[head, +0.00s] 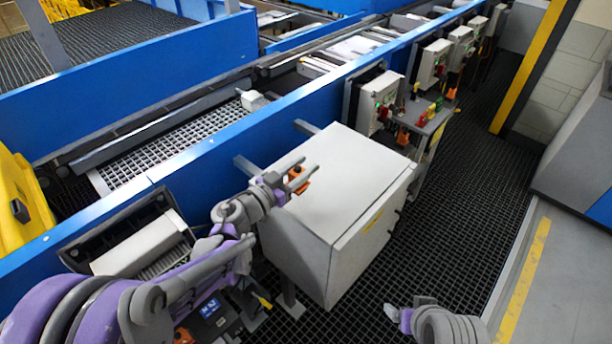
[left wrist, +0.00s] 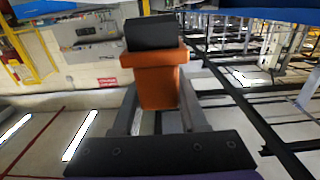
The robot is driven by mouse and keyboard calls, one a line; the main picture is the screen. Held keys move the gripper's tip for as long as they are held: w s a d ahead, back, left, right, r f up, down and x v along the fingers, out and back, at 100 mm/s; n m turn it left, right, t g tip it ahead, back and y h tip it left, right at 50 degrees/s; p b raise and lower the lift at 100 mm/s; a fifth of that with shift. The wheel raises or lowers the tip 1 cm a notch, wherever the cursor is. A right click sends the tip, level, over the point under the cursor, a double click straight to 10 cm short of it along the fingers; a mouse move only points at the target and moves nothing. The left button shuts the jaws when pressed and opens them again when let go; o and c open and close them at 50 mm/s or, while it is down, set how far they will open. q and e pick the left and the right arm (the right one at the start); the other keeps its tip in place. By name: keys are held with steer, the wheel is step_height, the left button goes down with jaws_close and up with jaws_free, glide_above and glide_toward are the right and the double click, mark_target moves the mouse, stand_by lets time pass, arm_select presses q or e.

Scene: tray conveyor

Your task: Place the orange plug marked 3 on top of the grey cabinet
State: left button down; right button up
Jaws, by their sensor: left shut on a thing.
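The orange plug (head: 297,183) is between the fingers of my left gripper (head: 300,178), which is shut on it. In the left wrist view the plug (left wrist: 160,82) shows an orange body with a dark block at its end. Its mark is not readable. The grey cabinet (head: 345,195) stands in the middle of the head view, with a flat, light top. The held plug appears over the left part of this top. I cannot tell whether it touches. Part of my right gripper (head: 396,314) shows at the lower right, away from the cabinet; its jaws are not clear.
A blue conveyor rail (head: 300,102) runs along the far side of the cabinet. Grey control boxes (head: 381,103) and a small shelf (head: 430,118) with coloured items stand behind it. The rest of the cabinet top is bare. Dark grating (head: 455,200) is free on the right.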

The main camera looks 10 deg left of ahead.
arm_select(q)
step_height(320, 180, down, 4)
steer(key=shift+w+r, duration=0.1)
steer(key=shift+r, duration=0.1)
steer(key=shift+f, duration=0.2)
steer(key=shift+c, duration=2.2)
jaws_free()
steer(key=shift+r, duration=0.1)
